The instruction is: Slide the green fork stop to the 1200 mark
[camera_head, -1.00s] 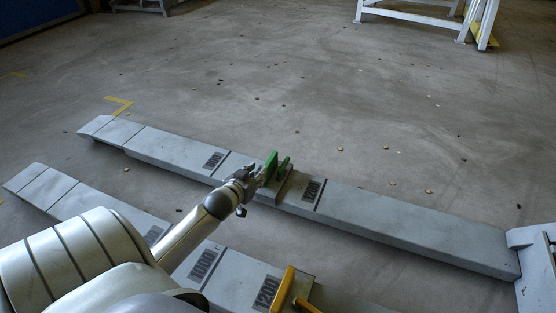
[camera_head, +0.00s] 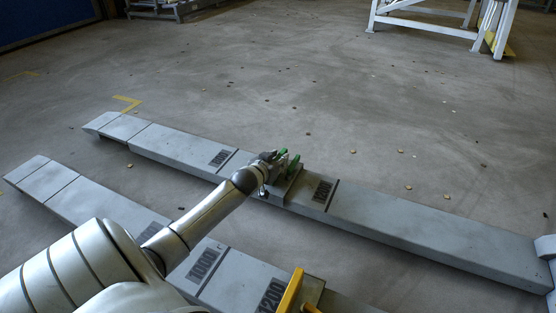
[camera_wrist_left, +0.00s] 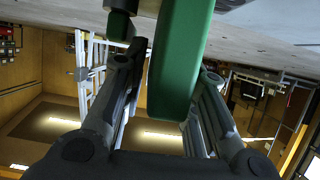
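The green fork stop (camera_head: 292,167) stands upright on the far grey fork (camera_head: 400,220), between its 1000 and 1200 labels and nearer the 1200 label (camera_head: 322,191). Its grey base rests on the fork. My left gripper (camera_head: 274,157) is at the stop's green upper part and partly hides it. In the left wrist view, a green plate (camera_wrist_left: 182,60) of the stop reaches in between the fingers. A narrow gap shows beside the left finger; the plate partly hides the right finger, so contact there is unclear. My right gripper is out of view.
The near fork (camera_head: 50,187) has its own labels and a yellow stop (camera_head: 290,290) close to its 1200 label. My left arm crosses above this fork. Open floor with small scattered bits lies beyond the far fork. A white frame (camera_head: 430,22) stands at the back right.

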